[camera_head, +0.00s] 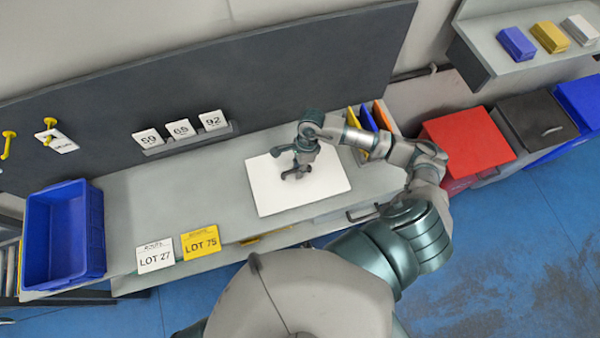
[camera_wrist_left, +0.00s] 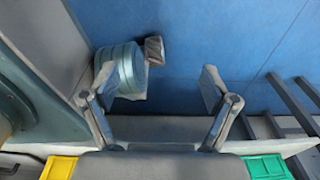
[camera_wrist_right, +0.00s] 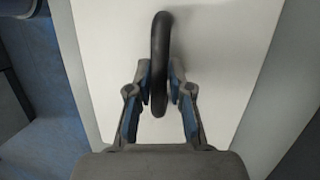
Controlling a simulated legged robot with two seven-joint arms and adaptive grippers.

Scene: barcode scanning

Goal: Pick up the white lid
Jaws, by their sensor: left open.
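The white lid (camera_head: 275,191) is a flat, pale panel lying over the grey bench top in the head view. It fills much of the right wrist view (camera_wrist_right: 226,90), with a dark curved handle (camera_wrist_right: 160,45) rising from it. My right gripper (camera_head: 297,172) is above the lid, and its fingers (camera_wrist_right: 161,85) are closed in on both sides of the handle. I cannot tell whether the lid is clear of the bench. My left gripper (camera_wrist_left: 157,85) is open and empty above the blue floor in the left wrist view; it is not in the head view.
A blue bin (camera_head: 65,235) stands at the bench's left end, near white (camera_head: 155,256) and yellow (camera_head: 201,242) lot cards. Numbered cards (camera_head: 180,129) stand behind the lid. Coloured folders (camera_head: 368,117) and a red-lidded bin (camera_head: 467,142) are to the right. Bare bench lies left of the lid.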

